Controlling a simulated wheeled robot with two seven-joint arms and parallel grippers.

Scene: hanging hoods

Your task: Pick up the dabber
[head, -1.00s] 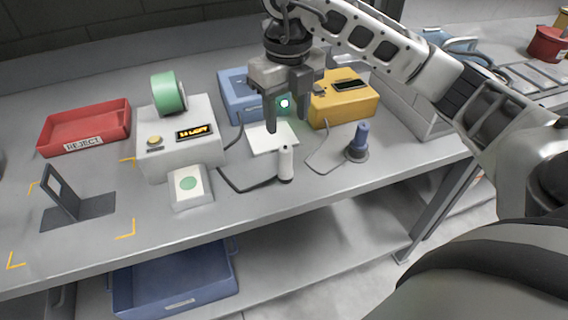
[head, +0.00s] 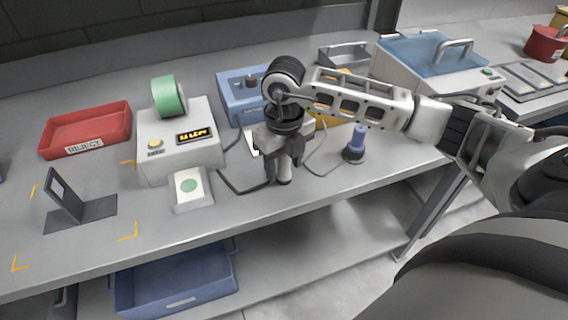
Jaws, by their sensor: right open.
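Two upright handles with cords stand on the bench, and I cannot tell for certain which is the dabber. The white cylinder (head: 284,174) is at the bench's front middle, mostly hidden by my right gripper. The blue handle (head: 357,138) stands in a dark round base to its right. My right gripper (head: 283,168) points down over the white cylinder, open, its fingers seemingly on either side of it. Whether they touch it is hidden. My left gripper is not in view.
A white box with a display (head: 180,148) and green roll (head: 168,96) stands left. A blue box (head: 238,98) and a partly covered yellow box (head: 330,119) stand behind. A red reject tray (head: 86,132) lies far left. The bench's front edge is close.

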